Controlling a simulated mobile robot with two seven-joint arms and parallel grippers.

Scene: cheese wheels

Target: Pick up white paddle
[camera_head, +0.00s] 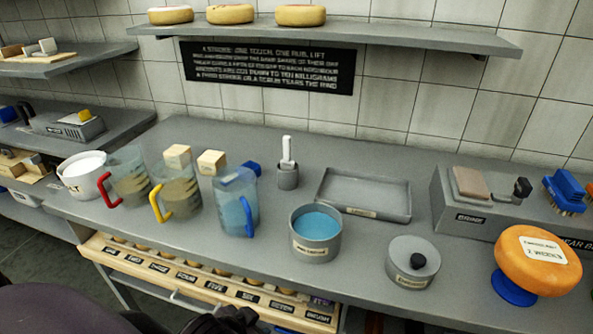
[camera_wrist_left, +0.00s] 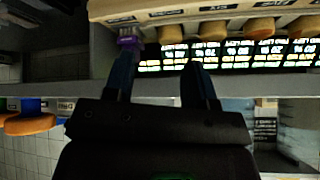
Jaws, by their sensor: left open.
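A white paddle (camera_head: 287,150) stands upright in a small grey cup (camera_head: 288,177) near the middle of the counter; its lower end is hidden inside the cup. My left gripper (camera_head: 225,322) shows only as a dark shape at the bottom edge of the head view, in front of and below the counter edge, well apart from the paddle. In the left wrist view my left gripper (camera_wrist_left: 160,82) has its two dark fingers spread, with nothing seen between them. The paddle is not seen in that view. My right gripper is not in view.
Measuring jugs with red, yellow and blue (camera_head: 238,205) handles stand left of the cup. A blue-filled pot (camera_head: 316,235), a lidded pot (camera_head: 413,262) and an empty tray (camera_head: 364,209) lie to its right. A labelled rack (camera_head: 200,283) sits under the counter's front edge.

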